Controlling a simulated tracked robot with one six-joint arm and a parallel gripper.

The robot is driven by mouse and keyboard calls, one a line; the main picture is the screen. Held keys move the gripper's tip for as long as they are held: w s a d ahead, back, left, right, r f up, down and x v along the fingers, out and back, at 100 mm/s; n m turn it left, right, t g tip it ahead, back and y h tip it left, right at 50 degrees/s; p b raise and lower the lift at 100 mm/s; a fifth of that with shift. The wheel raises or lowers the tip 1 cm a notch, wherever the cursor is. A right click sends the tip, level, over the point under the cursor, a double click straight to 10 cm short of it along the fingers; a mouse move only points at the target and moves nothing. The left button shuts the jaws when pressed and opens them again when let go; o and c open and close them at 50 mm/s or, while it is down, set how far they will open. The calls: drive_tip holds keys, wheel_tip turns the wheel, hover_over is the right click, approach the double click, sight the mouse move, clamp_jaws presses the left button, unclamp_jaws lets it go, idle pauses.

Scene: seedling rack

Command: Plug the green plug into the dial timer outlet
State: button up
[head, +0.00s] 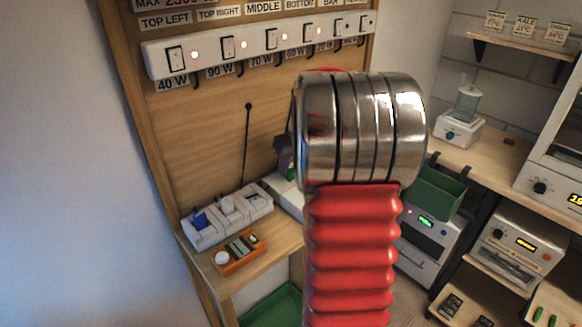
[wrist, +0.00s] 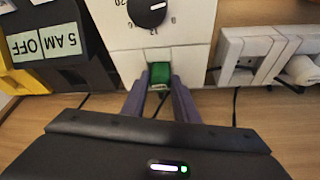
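The green plug (wrist: 160,72) is between the two purple-grey fingers of my gripper (wrist: 160,84) in the wrist view, with the fingers against its sides. The plug is at the lower part of the white dial timer (wrist: 190,40), below its black dial (wrist: 147,10). A dark cord runs from the plug toward my gripper. I cannot tell how deep the plug sits in the outlet. In the head view my red and metal arm hides most of the timer and my gripper.
A white power strip (wrist: 250,50) with plugs is right of the timer, and a black block with a "5 AM OFF" label (wrist: 42,42) is left. A switch panel (head: 255,47) hangs on the board. An orange device (head: 240,254) lies on the shelf.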

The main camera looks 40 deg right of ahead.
drive_tip(key=o, duration=0.5)
drive_tip(key=shift+c, duration=0.2)
drive_tip(key=shift+r, duration=0.1)
drive_tip(key=v, duration=1.3)
drive_tip(key=shift+s+r, duration=0.2)
drive_tip(key=shift+r, duration=0.05)
idle(0.3)
drive_tip(key=s+a+f+n, duration=0.1)
drive_tip(key=s+a, duration=0.4)
drive_tip(key=a, duration=0.7)
drive_tip(key=s+a+f+n+t+y, duration=0.1)
drive_tip(key=s+a, duration=0.3)
drive_tip(key=a, duration=0.8)
drive_tip(key=s+a+f+n, duration=0.1)
drive_tip(key=s+a+f, duration=0.2)
drive_tip(key=a, duration=0.9)
drive_tip(key=s, duration=0.2)
drive_tip(key=shift+s+a+f+n, duration=0.15)
drive_tip(key=shift+s+a+n, duration=0.05)
drive_tip(key=shift+s+n, duration=0.15)
